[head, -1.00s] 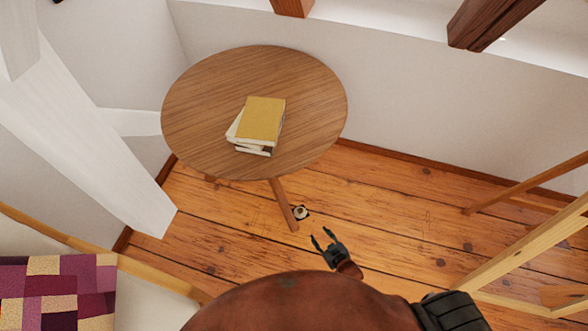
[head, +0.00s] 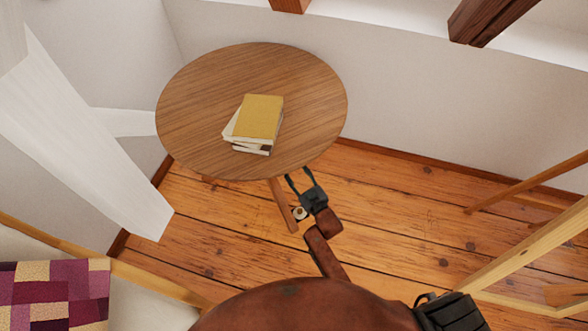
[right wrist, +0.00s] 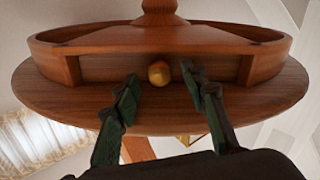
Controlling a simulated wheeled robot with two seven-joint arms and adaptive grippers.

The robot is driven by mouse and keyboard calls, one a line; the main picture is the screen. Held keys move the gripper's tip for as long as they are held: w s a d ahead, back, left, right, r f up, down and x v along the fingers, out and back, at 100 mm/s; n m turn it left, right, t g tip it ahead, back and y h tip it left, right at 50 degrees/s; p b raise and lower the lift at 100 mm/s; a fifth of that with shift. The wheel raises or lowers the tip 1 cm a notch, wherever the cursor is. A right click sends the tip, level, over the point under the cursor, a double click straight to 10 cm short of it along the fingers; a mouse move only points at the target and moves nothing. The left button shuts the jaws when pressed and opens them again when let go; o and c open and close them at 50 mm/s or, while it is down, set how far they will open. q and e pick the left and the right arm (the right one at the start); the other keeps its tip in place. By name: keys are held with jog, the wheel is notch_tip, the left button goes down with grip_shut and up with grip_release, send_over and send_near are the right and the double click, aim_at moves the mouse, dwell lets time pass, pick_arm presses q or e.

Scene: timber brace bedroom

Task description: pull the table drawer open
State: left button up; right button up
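The round wooden table (head: 190,110) stands against the wall in the head view; its drawer is hidden there under the top. In the right wrist view the table shows upside down, with the drawer front (right wrist: 112,69) set between curved side pieces and looking shut. My right gripper (head: 296,173) is open at the table's near edge. In the right wrist view its two fingers (right wrist: 160,80) point at the drawer, one on each side of the knob, with gaps showing. My left gripper is not in view.
A stack of books (head: 260,117) lies on the tabletop. A table leg (head: 281,205) stands close to my right gripper. A white beam (head: 85,130) slants at left, and a wooden frame (head: 520,250) stands at right. Floor (head: 400,220) between is clear.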

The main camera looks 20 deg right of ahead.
jog(key=shift+w, duration=0.35)
jog(key=shift+c, duration=0.5)
grip_shut()
